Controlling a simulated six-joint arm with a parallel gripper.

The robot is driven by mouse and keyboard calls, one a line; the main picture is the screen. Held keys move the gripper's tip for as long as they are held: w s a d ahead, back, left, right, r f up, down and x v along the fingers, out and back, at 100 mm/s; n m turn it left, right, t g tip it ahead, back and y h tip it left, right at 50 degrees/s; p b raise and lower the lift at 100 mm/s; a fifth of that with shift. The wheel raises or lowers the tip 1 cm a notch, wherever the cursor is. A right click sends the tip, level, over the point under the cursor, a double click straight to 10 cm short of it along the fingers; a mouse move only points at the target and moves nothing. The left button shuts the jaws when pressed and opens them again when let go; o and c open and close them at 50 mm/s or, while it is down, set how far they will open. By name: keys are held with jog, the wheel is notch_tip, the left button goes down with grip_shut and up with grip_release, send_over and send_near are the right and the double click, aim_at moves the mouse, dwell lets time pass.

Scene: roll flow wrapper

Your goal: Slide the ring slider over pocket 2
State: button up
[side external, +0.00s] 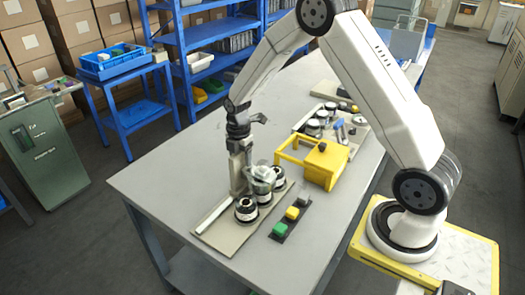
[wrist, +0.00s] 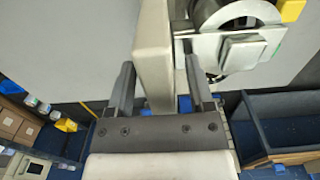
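Several dark cups with white bands stand in a row on a beige base plate (side external: 216,232). The near cup (side external: 246,210) and the middle cup (side external: 263,197) show most clearly. A pale grey, partly clear piece (side external: 262,175), which may be the ring slider, sits above the farther cups; I cannot tell which pocket it covers. A grey upright post (side external: 237,175) stands beside the row. My gripper (side external: 241,143) points down at the post's top. In the wrist view, my gripper (wrist: 158,75) has its fingers apart, either side of a beige upright block (wrist: 153,45), with gaps visible.
A yellow frame and box (side external: 327,165) stand right of the row. A strip with a green button (side external: 280,229) and a yellow button (side external: 292,213) lies in front. More parts sit on a board behind. The table's left front (side external: 160,185) is clear.

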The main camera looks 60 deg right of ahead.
jog(key=shift+r, duration=3.95)
jog(key=shift+s+a, duration=0.1)
jog(key=shift+s+a+r+m, duration=0.1)
jog(key=shift+s+a+m, duration=0.25)
jog(key=shift+m, duration=0.25)
jog(key=s+a+m+t, duration=0.1)
jog(key=s+a+m, duration=0.2)
jog(key=s+m, duration=0.5)
jog(key=s+a+m+t, duration=0.1)
jog(key=s+a+m, duration=0.3)
jog(key=s+m, duration=0.4)
jog(key=shift+s+a+r+m+t, duration=0.15)
jog(key=shift+s+a+m+t, duration=0.15)
jog(key=shift+m, duration=0.1)
jog(key=shift+w, duration=0.1)
